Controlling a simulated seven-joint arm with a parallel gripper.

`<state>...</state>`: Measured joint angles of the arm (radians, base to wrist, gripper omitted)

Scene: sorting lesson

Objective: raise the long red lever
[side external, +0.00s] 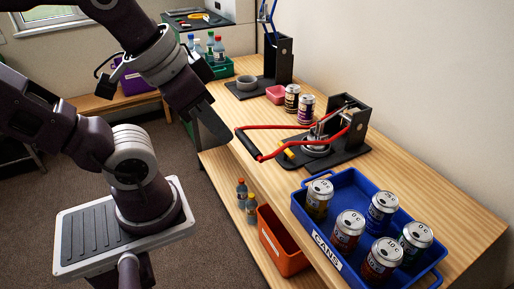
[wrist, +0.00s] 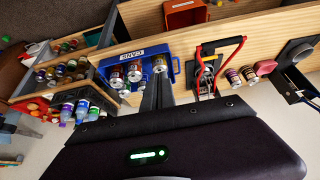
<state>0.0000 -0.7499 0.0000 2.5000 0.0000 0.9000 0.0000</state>
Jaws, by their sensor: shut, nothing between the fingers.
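The long red lever (side external: 285,127) belongs to a black can press (side external: 352,125) on the wooden table. It lies low, reaching left from the press, and its black crossbar grip (side external: 248,144) is out by the table's front edge. In the wrist view the red lever (wrist: 199,66) and its black grip (wrist: 222,41) show right of my fingers. My gripper (side external: 222,136) is shut and empty, just left of the grip in the side view. I cannot tell whether it touches the grip; in the wrist view the fingertips (wrist: 158,82) appear apart from it.
A blue crate of cans (side external: 335,262) stands in front of the press. Two cans (side external: 299,104), a pink container (side external: 276,94) and a second press (side external: 277,62) with a raised blue lever stand behind. An orange bin (side external: 283,245) and bottles (side external: 246,203) sit below.

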